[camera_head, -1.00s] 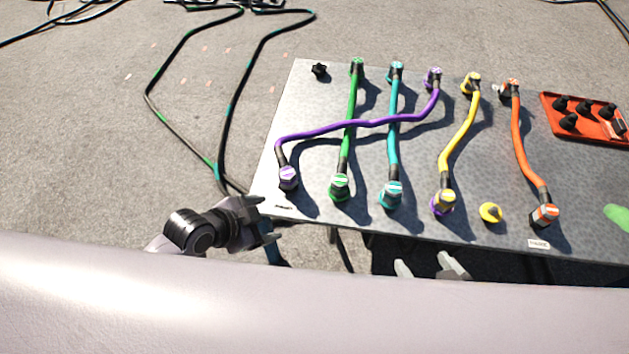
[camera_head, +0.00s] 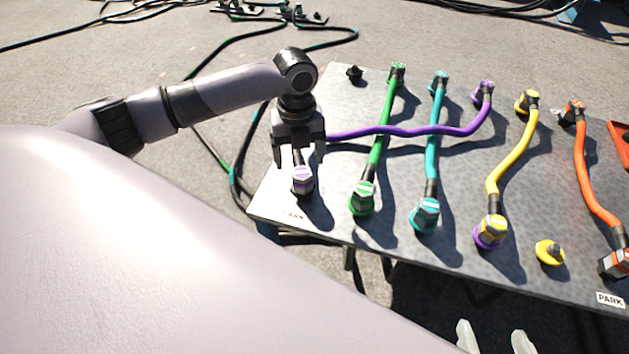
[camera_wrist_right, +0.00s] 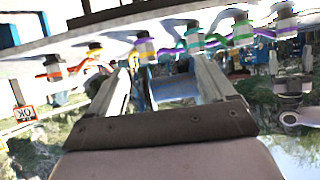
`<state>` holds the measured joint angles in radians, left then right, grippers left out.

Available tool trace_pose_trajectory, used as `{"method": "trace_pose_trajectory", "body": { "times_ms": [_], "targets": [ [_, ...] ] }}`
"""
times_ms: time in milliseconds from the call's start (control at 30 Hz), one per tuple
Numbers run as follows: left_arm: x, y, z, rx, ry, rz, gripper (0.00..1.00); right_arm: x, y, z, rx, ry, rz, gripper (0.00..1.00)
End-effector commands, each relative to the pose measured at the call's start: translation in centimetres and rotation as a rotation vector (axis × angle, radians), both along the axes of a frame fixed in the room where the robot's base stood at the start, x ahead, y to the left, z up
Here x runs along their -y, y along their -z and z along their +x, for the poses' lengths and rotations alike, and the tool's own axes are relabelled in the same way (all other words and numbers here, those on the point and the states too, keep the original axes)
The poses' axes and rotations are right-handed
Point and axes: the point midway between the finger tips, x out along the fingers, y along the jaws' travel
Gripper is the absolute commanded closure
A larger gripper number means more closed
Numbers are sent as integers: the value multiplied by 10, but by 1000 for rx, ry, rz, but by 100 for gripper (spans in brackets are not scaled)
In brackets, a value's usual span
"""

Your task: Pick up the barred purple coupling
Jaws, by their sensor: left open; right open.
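A purple coupling (camera_head: 302,178) with a pale bar stands at the board's front left corner, on the near end of the purple cable. It also shows at the upper right in the right wrist view (camera_wrist_right: 285,19). My left gripper (camera_head: 299,150) is open just above and behind it, its fingers on either side of the dark sleeve, with nothing visibly gripped. Contact cannot be told. The cable's far end has another purple coupling (camera_head: 484,90), too small to read its marking. My right gripper (camera_head: 495,337) is open and empty below the board's front edge; its fingers also show in the right wrist view (camera_wrist_right: 160,68).
Green (camera_head: 362,197), teal (camera_head: 425,213) and yellow (camera_head: 491,230) couplings stand in a row to the right; the yellow one sits on a purple base. A yellow cap (camera_head: 549,252) and orange coupling (camera_head: 614,262) lie further right. The purple cable (camera_head: 410,131) crosses the green and teal cables.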

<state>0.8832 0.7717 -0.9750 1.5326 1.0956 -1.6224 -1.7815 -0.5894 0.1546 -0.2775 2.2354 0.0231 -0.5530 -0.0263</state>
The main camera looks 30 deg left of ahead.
Motion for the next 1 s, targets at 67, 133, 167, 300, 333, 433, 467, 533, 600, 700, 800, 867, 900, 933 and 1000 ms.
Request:
{"method": "trace_pose_trajectory", "body": {
  "times_ms": [67, 133, 167, 300, 333, 433, 467, 533, 600, 700, 800, 867, 900, 933, 1000],
  "targets": [
    [0, 11, 0, -3, 0, 0, 21, -2, 2, 1, 6, -5, 8, 17],
    [0, 19, 0, -4, 0, 1, 21, -5, 3, 2, 8, -8, 20, 17],
    [0, 23, 1, -3, 0, 0, 21, -6, 3, 3, 8, -10, 28, 17],
    [0, 43, 7, -1, -1, 0, 21, -15, 8, 6, 7, -19, 82, 17],
    [0, 48, 8, -1, -1, -1, 21, -17, 9, 7, 7, -22, 96, 17],
    [-1, 60, 8, 0, -1, 0, 21, -22, 9, 9, 5, -29, 128, 17],
    [-1, 63, 8, -1, 0, 1, 21, -23, 9, 9, 4, -30, 136, 17],
    [-1, 67, 8, 1, 0, 1, 21, -24, 9, 10, 4, -33, 146, 17],
    [-1, 67, 8, 2, 0, 1, 21, -25, 8, 10, 3, -34, 151, 17],
    [-1, 67, 8, 2, 0, 1, 21, -25, 7, 10, 3, -34, 151, 17],
    [-1, 67, 8, 1, -1, 0, 28, -25, 7, 10, 3, -34, 151, 17],
    [-1, 67, 8, 1, -1, 0, 47, -25, 7, 10, 3, -34, 151, 17],
    [-1, 67, 8, 1, -1, 0, 60, -25, 7, 10, 3, -34, 151, 17],
    [-1, 67, 8, 1, -1, 0, 70, -25, 7, 10, 3, -34, 151, 17],
    [-1, 67, 8, 1, -1, 0, 83, -25, 7, 10, 3, -34, 151, 17]
  ]
}}
